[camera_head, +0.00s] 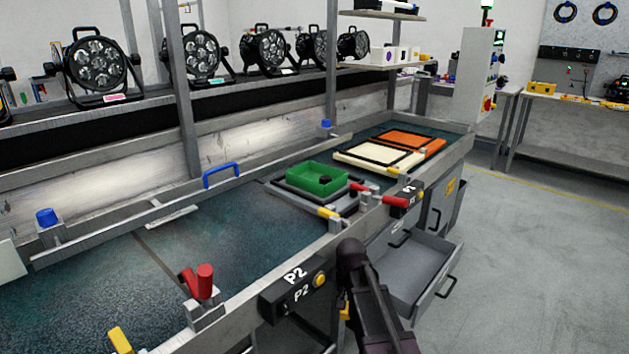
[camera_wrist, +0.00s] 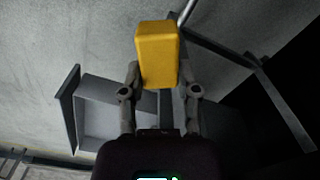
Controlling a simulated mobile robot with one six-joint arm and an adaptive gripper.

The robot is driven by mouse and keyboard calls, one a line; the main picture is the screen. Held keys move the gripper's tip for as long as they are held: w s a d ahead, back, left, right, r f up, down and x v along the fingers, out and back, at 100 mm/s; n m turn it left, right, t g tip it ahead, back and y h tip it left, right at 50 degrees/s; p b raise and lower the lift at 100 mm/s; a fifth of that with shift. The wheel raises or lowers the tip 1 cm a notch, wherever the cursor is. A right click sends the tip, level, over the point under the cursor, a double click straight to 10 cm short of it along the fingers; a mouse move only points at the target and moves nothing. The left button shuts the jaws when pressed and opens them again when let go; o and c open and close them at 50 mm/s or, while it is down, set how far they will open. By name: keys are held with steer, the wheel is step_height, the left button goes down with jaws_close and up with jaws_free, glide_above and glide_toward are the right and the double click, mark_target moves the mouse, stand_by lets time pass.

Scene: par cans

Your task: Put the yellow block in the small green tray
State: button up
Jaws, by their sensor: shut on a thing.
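The yellow block (camera_wrist: 157,50) is held upright in the wrist view between the two fingers of my gripper (camera_wrist: 159,78), which is shut on it. Grey floor and the open drawer unit show behind the block, so it is held away from the bench top. The small green tray (camera_head: 316,190) sits on a dark-framed plate on the bench in the head view, with a small dark item at its right inner side. In the head view my dark arm is at bottom centre, right of the bench's front rail, and a yellow patch shows beside it.
A metal rail (camera_head: 330,248) with the P2 button box (camera_head: 293,292) runs along the bench front. Red posts (camera_head: 205,281) and a blue handle (camera_head: 221,175) stand on the bench. An open grey drawer (camera_head: 418,270) juts out below. Cream and orange frames lie beyond the tray.

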step_height(320, 180, up, 25)
steer(key=p, duration=2.4)
steer(key=shift+s+a+r+p, duration=0.1)
steer(key=shift+r+p, duration=0.1)
steer(key=shift+p, duration=0.2)
